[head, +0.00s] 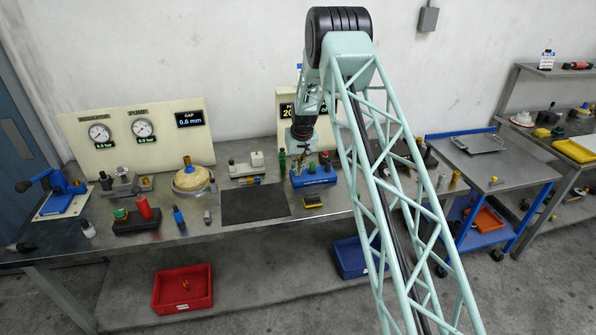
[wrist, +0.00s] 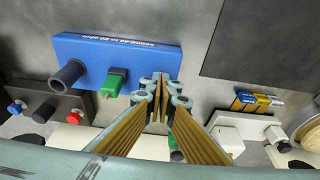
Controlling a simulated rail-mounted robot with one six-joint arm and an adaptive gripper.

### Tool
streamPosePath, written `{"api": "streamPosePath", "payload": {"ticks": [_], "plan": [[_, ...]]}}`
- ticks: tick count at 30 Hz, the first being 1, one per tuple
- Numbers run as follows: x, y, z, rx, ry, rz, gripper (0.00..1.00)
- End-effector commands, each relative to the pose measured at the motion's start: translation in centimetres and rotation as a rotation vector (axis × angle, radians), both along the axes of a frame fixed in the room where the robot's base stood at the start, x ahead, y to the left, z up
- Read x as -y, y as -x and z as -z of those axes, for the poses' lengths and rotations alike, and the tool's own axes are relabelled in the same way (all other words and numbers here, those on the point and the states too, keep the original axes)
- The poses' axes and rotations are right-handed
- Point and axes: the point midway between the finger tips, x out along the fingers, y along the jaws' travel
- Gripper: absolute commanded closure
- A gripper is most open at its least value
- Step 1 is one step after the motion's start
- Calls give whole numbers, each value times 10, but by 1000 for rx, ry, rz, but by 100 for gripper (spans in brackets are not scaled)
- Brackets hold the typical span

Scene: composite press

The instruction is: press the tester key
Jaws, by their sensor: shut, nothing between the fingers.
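The blue block (wrist: 145,60) has upside-down lettering on its front edge, partly legible as an ohm range. It carries a dark cylinder (wrist: 68,73) and a green plug (wrist: 112,82). In the head view the blue block (head: 316,179) stands on the bench below my arm's end. My gripper (wrist: 160,80) is shut and empty, pointing down over the block's right end in the wrist view. Its fingers hide what is directly under them. I cannot make out which part is the tester key, or whether the fingertips touch anything.
A dark mat (head: 255,203) lies left of the blue block. A grey fixture with a cream block (head: 257,159) stands behind the mat. A small black-and-yellow item (head: 312,202) lies in front of the blue block. A dark base with red and blue knobs (wrist: 40,108) is close by.

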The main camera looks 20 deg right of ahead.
Motion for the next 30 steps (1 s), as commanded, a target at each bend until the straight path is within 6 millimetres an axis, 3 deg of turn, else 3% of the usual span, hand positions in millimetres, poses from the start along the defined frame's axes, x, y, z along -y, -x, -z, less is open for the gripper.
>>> {"api": "streamPosePath", "payload": {"ticks": [10, 30], "plan": [[-2, 1, -42, 5, 1, -2, 100], [-5, 21, -112, 6, 1, -1, 100]]}}
